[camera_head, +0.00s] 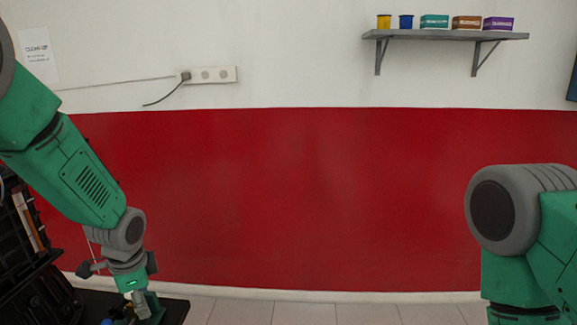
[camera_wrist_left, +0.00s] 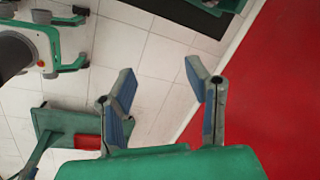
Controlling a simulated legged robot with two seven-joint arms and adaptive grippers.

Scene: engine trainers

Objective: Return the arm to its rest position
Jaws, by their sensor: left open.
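My left arm comes in from the upper left in the head view and reaches down to the lower left. My left gripper (camera_wrist_left: 160,85) is open and empty in the left wrist view, its two blue-padded fingers apart over white floor tiles. In the head view the left wrist hangs near a dark surface (camera_head: 175,308) at the bottom left, and its fingers are hard to make out there. My right arm shows at the right edge of the head view, but its gripper is not in view.
A grey wall shelf (camera_head: 445,35) holds several small boxes and cups. A power strip (camera_head: 208,75) with a plugged cable is on the wall. A dark rack (camera_head: 30,250) stands at the left, close to my left arm. The red wall (camera_head: 300,195) and tiled floor in the middle are clear.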

